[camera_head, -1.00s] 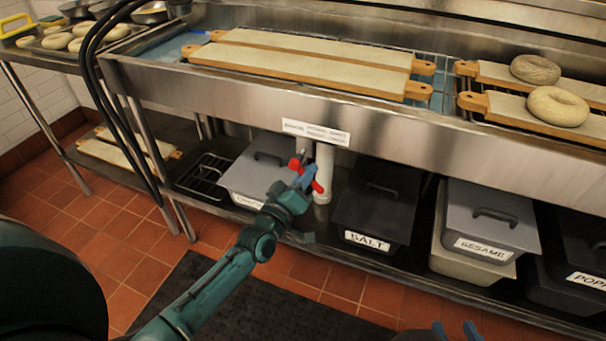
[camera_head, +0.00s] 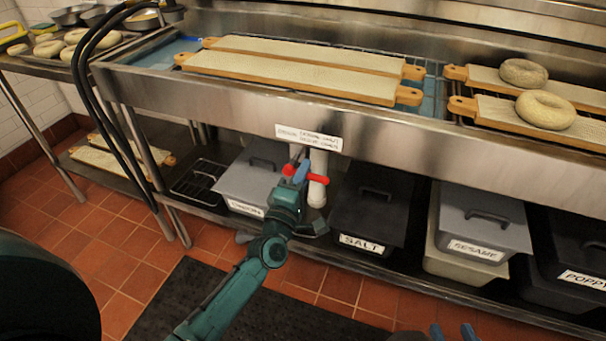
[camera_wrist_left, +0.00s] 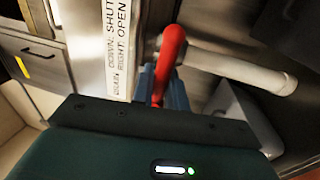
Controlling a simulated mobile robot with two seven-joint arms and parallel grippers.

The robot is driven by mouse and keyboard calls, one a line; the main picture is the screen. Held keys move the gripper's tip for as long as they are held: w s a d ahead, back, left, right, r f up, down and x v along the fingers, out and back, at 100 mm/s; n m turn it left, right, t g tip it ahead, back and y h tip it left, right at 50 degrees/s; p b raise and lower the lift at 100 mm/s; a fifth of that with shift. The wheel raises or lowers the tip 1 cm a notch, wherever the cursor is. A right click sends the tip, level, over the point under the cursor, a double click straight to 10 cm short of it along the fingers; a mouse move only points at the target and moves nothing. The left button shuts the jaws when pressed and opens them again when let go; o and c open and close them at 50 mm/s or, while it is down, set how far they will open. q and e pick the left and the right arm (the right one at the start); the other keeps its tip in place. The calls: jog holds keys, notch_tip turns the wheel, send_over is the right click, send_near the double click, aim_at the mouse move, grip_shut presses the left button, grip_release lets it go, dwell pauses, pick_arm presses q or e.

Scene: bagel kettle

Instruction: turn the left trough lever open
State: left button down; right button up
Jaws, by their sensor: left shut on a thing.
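The red trough lever (camera_head: 318,178) is under the front of the steel trough, beside a white drain pipe (camera_head: 318,163). It points to the right, slightly downward, in the head view. My left gripper (camera_head: 300,172) is at the lever, its blue fingers shut on it. In the left wrist view the lever (camera_wrist_left: 172,48) rises from between the fingers (camera_wrist_left: 162,88), which hide its lower part. A label (camera_head: 309,136) above reads, in the wrist view (camera_wrist_left: 120,40), "DOWN: SHUT, RIGHT: OPEN". My right gripper (camera_head: 453,331) shows only its separated fingertips at the bottom edge.
A grey lidded bin (camera_head: 247,178) stands left of the pipe, the black SALT bin (camera_head: 370,205) to its right and the SESAME bin (camera_head: 484,220) beyond. Boards (camera_head: 290,75) lie across the trough above. A dark mat (camera_head: 240,308) covers the floor in front.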

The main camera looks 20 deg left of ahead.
dwell(0.6)
pick_arm(q)
jog(key=c, duration=1.5)
grip_release()
jog(key=shift+r, duration=0.1)
jog(key=shift+o, duration=0.2)
jog(key=shift+s, duration=0.1)
jog(key=s+f, duration=0.2)
jog(key=s, duration=1)
jog(key=shift+s+a+f, duration=0.15)
jog(key=shift+s+f, duration=0.15)
jog(key=shift+s, duration=0.1)
